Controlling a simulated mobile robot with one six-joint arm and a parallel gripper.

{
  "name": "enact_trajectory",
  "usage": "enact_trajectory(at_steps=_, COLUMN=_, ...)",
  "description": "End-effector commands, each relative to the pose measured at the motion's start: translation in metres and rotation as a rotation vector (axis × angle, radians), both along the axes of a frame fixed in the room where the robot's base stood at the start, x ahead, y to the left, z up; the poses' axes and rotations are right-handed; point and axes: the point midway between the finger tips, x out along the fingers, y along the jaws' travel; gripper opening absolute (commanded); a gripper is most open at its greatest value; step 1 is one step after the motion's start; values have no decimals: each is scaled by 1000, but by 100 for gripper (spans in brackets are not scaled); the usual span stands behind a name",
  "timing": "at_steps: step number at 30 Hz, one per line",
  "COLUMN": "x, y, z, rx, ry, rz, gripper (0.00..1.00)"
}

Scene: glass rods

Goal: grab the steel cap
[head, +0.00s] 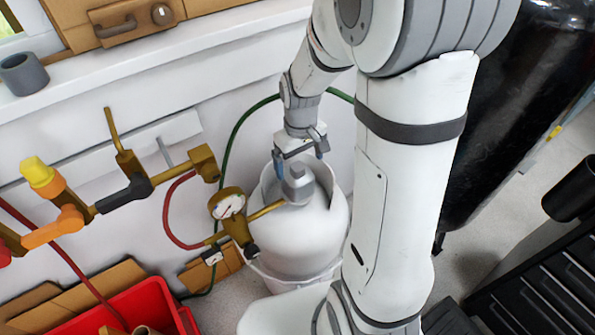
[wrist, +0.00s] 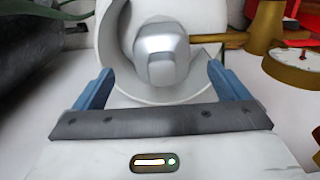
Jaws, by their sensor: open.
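The steel cap (head: 298,184) is a grey, faceted piece on top of a white gas cylinder (head: 295,240), inside its raised collar. It also shows in the wrist view (wrist: 162,55), in the upper middle, beyond the fingertips and roughly centred between them. My gripper (head: 300,157) is above the cap in the head view, with its blue fingers pointing down. In the wrist view my gripper (wrist: 158,85) has its two blue fingers wide apart with nothing between them. The cap's lower part is hidden by the collar and fittings.
A brass pipe with a round gauge (head: 228,205) joins the cap area from the left. A green hose (head: 232,140) runs behind. A red bin (head: 125,308) stands at lower left. A black cylinder (head: 500,110) stands right of my arm.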

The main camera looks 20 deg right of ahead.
Motion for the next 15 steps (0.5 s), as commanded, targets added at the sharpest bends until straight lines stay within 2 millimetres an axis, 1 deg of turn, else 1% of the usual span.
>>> enact_trajectory(at_steps=1, x=-1, y=0, z=-8, rx=0, ry=4, rz=0, gripper=95)
enact_trajectory(at_steps=7, x=3, y=2, z=-30, rx=0, ry=3, rz=0, gripper=95)
enact_trajectory(at_steps=12, x=7, y=4, z=-56, rx=0, ry=4, rz=-1, gripper=95)
enact_trajectory(at_steps=15, x=7, y=4, z=-65, rx=0, ry=3, rz=-2, gripper=95)
